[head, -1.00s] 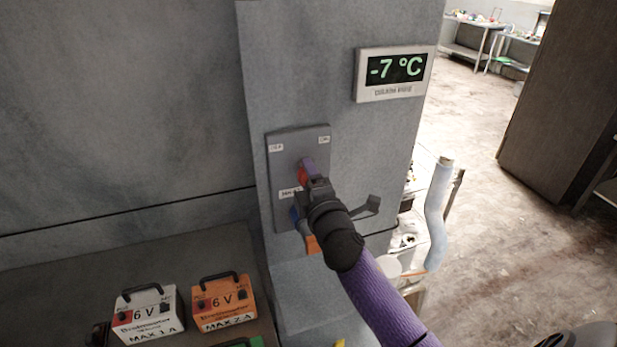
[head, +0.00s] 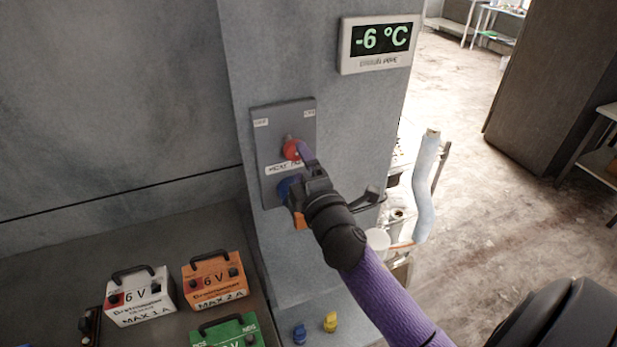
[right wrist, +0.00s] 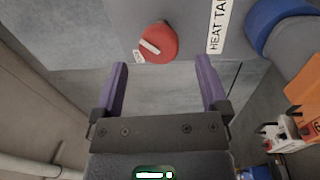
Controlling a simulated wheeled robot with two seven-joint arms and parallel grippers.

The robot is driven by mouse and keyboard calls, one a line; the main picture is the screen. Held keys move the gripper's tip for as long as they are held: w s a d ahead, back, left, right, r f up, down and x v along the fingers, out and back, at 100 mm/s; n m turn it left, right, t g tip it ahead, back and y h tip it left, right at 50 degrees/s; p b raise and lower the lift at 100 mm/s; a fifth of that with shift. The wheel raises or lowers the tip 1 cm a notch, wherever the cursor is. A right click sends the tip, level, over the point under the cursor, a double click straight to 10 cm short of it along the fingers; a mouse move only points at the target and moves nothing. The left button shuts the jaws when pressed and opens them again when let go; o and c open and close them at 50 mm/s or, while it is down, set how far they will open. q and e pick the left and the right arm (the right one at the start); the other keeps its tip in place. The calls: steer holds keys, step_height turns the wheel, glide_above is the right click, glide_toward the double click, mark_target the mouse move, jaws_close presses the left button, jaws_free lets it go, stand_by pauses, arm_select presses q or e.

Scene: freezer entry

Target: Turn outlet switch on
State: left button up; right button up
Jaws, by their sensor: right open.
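The outlet switch is a round red knob (head: 291,150) on a grey panel (head: 270,130) with small labels at its top left and top right corners. In the right wrist view the knob (right wrist: 158,43) shows a slanted white mark. I cannot tell firmly which setting it marks. A blue outlet (head: 287,187) sits below the knob. It also shows in the right wrist view (right wrist: 272,22). My right gripper (head: 307,162) is open and empty, in front of the panel just right of and below the knob. Its purple fingers (right wrist: 162,72) point at the panel, with the knob ahead of them. My left gripper is not in view.
A display (head: 380,42) reads -6 °C above the panel. White (head: 140,297), orange (head: 214,282) and green (head: 228,332) battery boxes stand on the bench at lower left. Blue (head: 299,334) and yellow (head: 330,322) small pieces lie below the pillar. A pale pipe (head: 426,185) stands right.

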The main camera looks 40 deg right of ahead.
steer(key=v, duration=0.5)
steer(key=shift+s+b, duration=0.25)
steer(key=shift+b, duration=0.1)
